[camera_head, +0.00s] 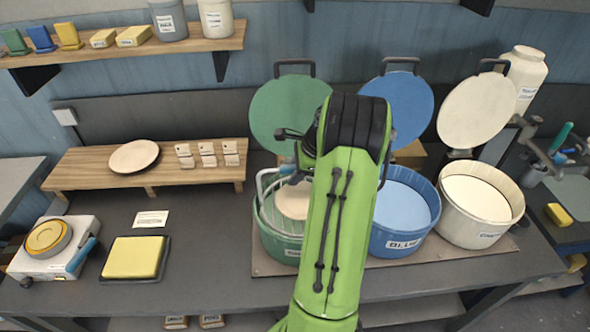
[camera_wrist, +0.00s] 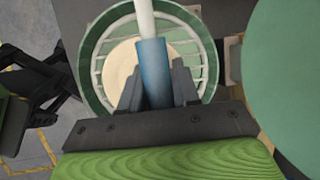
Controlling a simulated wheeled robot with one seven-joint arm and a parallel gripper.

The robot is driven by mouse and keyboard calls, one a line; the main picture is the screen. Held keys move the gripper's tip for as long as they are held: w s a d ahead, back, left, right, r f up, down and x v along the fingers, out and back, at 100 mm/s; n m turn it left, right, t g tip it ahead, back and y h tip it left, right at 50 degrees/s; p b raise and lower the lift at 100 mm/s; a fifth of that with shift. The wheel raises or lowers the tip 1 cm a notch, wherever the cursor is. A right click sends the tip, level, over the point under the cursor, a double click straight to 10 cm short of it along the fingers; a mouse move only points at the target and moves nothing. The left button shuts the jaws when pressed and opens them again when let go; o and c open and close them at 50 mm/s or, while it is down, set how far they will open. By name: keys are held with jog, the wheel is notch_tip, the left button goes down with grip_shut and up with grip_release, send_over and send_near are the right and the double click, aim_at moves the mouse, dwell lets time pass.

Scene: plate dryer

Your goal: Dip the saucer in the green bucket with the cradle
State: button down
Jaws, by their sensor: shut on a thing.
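The green bucket (camera_head: 277,243) stands left of the blue bucket, partly hidden by my arm. The pale saucer (camera_head: 293,199) sits in the wire cradle (camera_head: 264,206) at the green bucket's mouth; how deep they are is unclear. In the wrist view the cradle's white wires (camera_wrist: 187,47) and the saucer (camera_wrist: 119,66) show inside the green bucket's rim (camera_wrist: 92,47). My gripper (camera_wrist: 157,78) is shut on the cradle's handle, at its blue grip (camera_wrist: 153,60). In the head view my arm hides most of the gripper.
The blue bucket (camera_head: 403,235) and cream bucket (camera_head: 478,228) stand to the right, with raised lids (camera_head: 290,108) behind. Another plate (camera_head: 134,156) lies on the wooden shelf (camera_head: 92,169) at left. A yellow sponge (camera_head: 135,257) lies in front on the counter.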

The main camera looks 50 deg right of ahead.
aim_at(298, 198)
jog(key=shift+f+b, duration=3.25)
jog(key=shift+f, duration=3)
notch_tip(298, 198, up, 12)
jog(key=p, duration=1.1)
jog(key=shift+r, duration=0.15)
jog(key=shift+r+p, duration=0.7)
jog(key=shift+r, duration=1.95)
